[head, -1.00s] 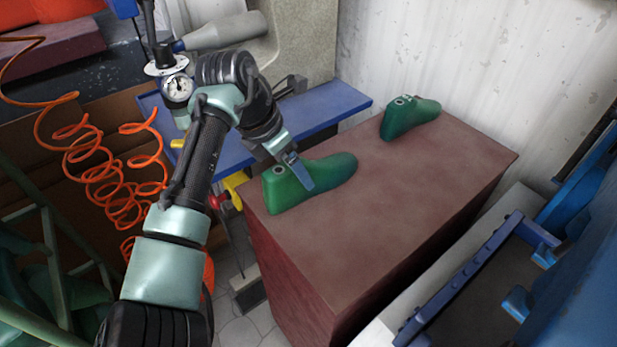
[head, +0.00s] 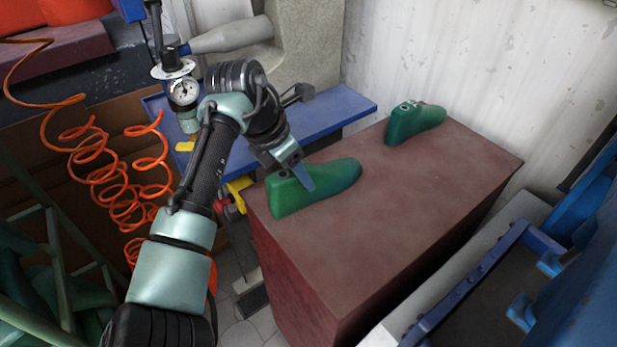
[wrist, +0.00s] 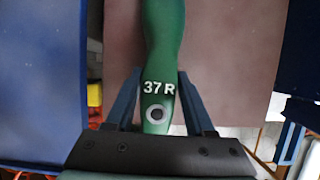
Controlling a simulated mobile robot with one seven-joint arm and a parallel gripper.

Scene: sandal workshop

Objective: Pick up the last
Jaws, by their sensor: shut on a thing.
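A green last (head: 332,182) marked "37 R" in the wrist view (wrist: 163,35) is at the left end of a brown-red box top (head: 390,215). It looks to be resting there, toe pointing right. My gripper (head: 301,180) is shut on it from above near the heel end. In the wrist view its two blue fingers (wrist: 157,98) stand on either side of the last, with the round metal-rimmed hole between them. A second green last (head: 415,124) stands at the far right of the box top, apart from my gripper.
A blue shelf (head: 335,108) lies behind the box. A pressure gauge (head: 184,91) and coiled orange hose (head: 120,185) are at the left. A white wall (head: 480,60) rises behind. Blue machinery (head: 585,260) stands at the right. The middle of the box top is clear.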

